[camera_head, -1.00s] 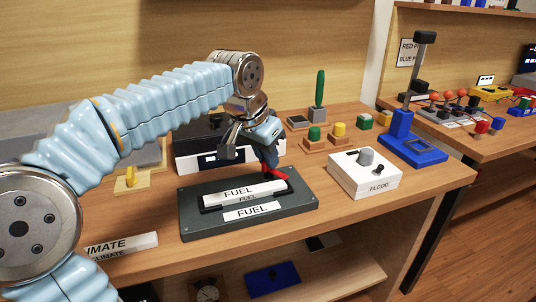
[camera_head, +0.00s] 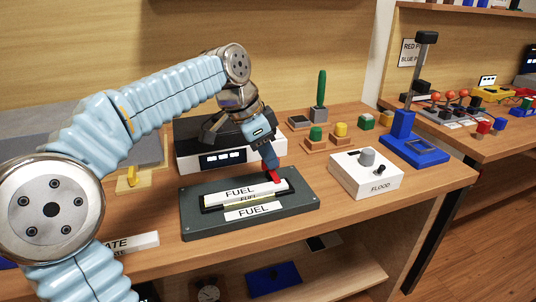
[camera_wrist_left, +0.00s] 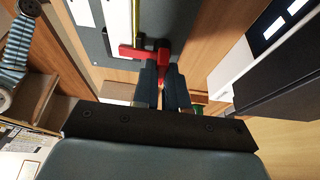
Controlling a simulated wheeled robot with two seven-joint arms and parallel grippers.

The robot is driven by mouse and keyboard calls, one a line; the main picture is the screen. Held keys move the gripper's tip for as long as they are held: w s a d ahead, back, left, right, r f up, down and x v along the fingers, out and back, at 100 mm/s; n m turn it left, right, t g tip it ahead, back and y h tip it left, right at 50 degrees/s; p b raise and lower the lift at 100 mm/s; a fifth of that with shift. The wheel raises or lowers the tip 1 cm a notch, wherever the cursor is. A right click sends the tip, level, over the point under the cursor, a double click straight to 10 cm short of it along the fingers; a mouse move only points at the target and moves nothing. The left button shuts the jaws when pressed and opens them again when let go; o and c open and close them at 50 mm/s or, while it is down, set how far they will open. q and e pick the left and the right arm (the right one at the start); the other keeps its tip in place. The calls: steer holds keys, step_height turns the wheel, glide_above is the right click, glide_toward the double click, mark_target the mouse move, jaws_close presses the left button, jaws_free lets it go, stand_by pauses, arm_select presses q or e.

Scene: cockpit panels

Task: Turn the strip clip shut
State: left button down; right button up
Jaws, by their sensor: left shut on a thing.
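The strip clip, a small red lever (camera_head: 275,178), is at the right end of the black strip holder on the dark grey panel (camera_head: 300,207). A white strip marked FUEL (camera_head: 240,191) lies in the holder. My left gripper (camera_head: 271,168) points down onto the red clip from above and behind, shut on it. In the left wrist view, the fingers (camera_wrist_left: 163,64) close around the red clip (camera_wrist_left: 138,51), partly covering it. There the clip shows a long red bar and a part across it. My right gripper is not in view.
A white box marked FLOOD (camera_head: 366,182) with a knob and switch stands to the right. A black-and-white display unit (camera_head: 190,161) stands close behind the panel. Small coloured blocks and a blue stand (camera_head: 414,150) are farther right.

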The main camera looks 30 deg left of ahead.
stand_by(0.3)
arm_select(q)
steer(key=c, duration=1.2)
jaws_free()
steer(key=shift+o, duration=0.2)
steer(key=v, duration=1.3)
steer(key=shift+r, duration=0.35)
steer(key=shift+s+a, duration=0.1)
